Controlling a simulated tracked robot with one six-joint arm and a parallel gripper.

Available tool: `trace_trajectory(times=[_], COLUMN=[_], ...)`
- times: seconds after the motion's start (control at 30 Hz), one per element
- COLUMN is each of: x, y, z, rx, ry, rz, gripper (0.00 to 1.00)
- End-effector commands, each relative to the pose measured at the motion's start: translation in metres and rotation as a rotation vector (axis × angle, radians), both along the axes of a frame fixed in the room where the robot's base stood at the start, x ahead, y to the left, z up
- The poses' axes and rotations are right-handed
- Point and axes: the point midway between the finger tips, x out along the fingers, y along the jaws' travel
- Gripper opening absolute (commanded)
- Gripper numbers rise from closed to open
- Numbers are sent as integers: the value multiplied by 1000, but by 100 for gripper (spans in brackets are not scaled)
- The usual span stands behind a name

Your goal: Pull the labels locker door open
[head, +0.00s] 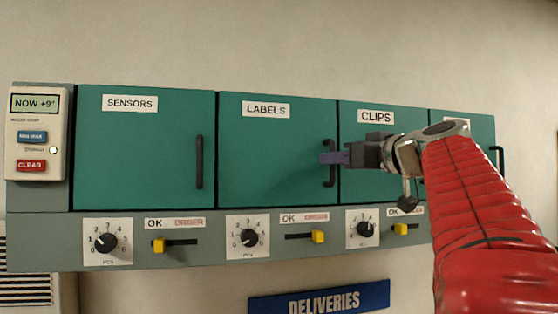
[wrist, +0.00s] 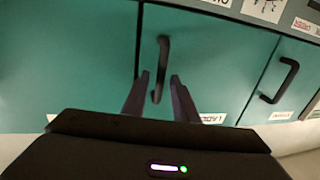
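The labels locker door (head: 270,160) is a teal panel with a white LABELS tag (head: 266,110). It looks shut, level with its neighbours. Its dark bar handle (head: 331,172) is upright near the door's right edge. My gripper (head: 330,158) reaches in from the right to the handle in the head view. In the wrist view, which is turned over, my gripper's two fingers (wrist: 158,78) are apart, one on each side of the handle (wrist: 162,60). Gaps show between fingers and handle, so the gripper is open around it. My gripper partly hides the handle in the head view.
The sensors door (head: 140,150) with its handle (head: 199,162) is to the left, and the clips door (head: 390,112) is to the right. Below are dials (head: 249,238) and yellow sliders (head: 318,237). A control box (head: 38,132) is at far left.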

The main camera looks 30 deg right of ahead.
Motion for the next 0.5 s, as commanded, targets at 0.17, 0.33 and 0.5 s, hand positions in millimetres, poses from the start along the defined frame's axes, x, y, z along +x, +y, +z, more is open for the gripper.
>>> trace_trajectory(times=[0.17,0.33,0.5], x=[0,0,0], y=[0,0,0], z=[0,0,0], rx=[0,0,0], ry=[0,0,0], rz=[0,0,-1], gripper=[13,1,0])
